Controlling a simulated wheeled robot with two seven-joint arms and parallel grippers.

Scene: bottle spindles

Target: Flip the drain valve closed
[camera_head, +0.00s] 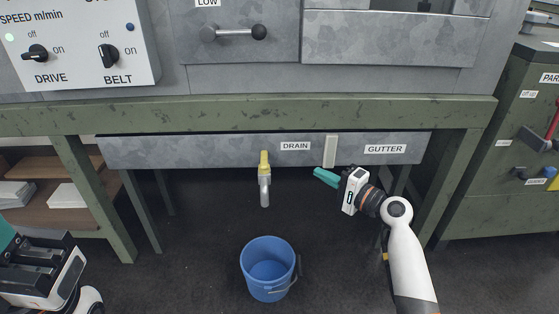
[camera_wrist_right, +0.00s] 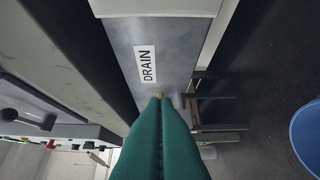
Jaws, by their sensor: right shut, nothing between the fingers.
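The drain valve is a metal tap with a yellow handle (camera_head: 264,158) and a spout (camera_head: 264,190) pointing down, below the grey gutter left of the DRAIN label (camera_head: 295,146). The handle looks in line with the spout. My right gripper (camera_head: 318,172) is shut and empty, to the right of the valve and apart from it, its fingers pointing left. In the right wrist view the shut teal fingers (camera_wrist_right: 160,98) hide most of the valve; a bit of yellow shows at their tips. My left gripper (camera_head: 8,238) is at the far left edge, partly cut off; its opening is unclear.
A blue bucket (camera_head: 268,270) stands on the floor below the spout; it also shows in the wrist view (camera_wrist_right: 308,135). A pale upright bar (camera_head: 330,151) on the gutter is close to my right gripper. A green frame beam (camera_head: 250,115) runs above. Table legs flank the space.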

